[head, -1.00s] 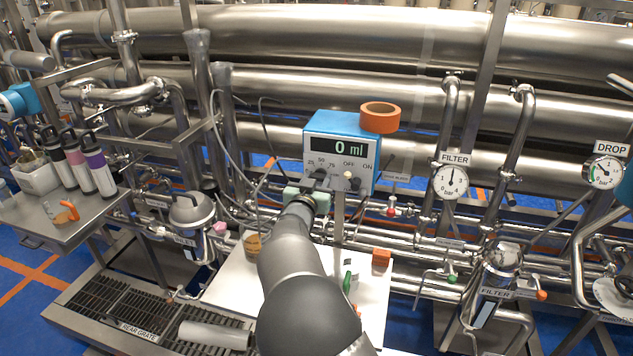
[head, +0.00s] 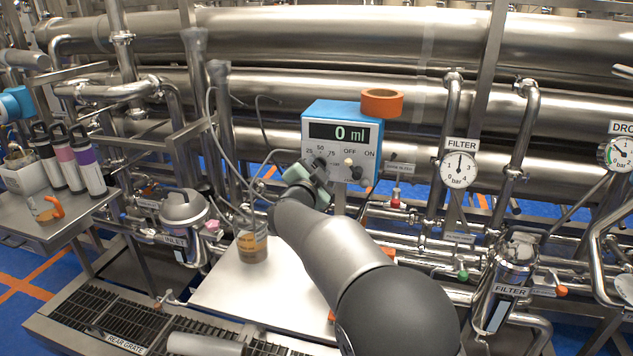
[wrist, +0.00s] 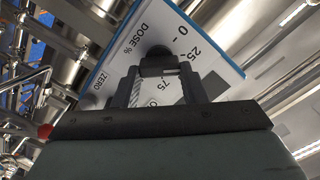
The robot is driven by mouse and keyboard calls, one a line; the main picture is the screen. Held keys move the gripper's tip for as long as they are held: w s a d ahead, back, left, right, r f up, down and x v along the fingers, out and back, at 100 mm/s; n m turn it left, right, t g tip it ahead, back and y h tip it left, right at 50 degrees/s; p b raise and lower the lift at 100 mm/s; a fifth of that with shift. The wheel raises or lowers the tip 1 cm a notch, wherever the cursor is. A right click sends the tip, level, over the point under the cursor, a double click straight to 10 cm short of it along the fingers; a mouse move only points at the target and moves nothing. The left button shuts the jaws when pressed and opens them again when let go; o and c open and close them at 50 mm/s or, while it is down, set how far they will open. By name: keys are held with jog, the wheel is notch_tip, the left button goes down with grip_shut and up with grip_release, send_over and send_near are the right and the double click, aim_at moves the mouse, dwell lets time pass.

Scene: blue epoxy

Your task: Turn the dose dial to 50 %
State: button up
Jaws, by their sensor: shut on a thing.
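The dosing box (head: 312,113) has a blue top and a white front, and its display reads 0 ml. The dose dial, a black knob, is on its lower left face under marks 25, 50 and 75. In the head view my gripper (head: 319,175) is at the dial and covers most of it. In the wrist view the dial (wrist: 156,55) shows between the fingertips of my gripper (wrist: 160,75), which is shut on it. The "DOSE %" lettering and marks 0, 25 and 75 show around it. I cannot tell where the dial's pointer stands.
A pale switch knob (head: 350,163) with OFF and ON marks is just right of the dial. An orange tape roll (head: 381,102) lies on the box. A jar with amber contents (head: 252,247) stands on the white board (head: 225,290) below. Pipes and gauges fill the right side.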

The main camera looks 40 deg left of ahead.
jog(key=shift+f+m+b, duration=0.15)
jog(key=shift+m+b, duration=1.6)
jog(key=shift+m, duration=0.35)
jog(key=shift+f+m+b, duration=0.1)
jog(key=shift+m+b, duration=1.65)
jog(key=shift+m, duration=0.35)
jog(key=o, duration=1)
jog(key=shift+s+d, duration=0.1)
jog(key=b+v, duration=0.1)
jog(key=v, duration=1.6)
jog(key=shift+d, duration=0.1)
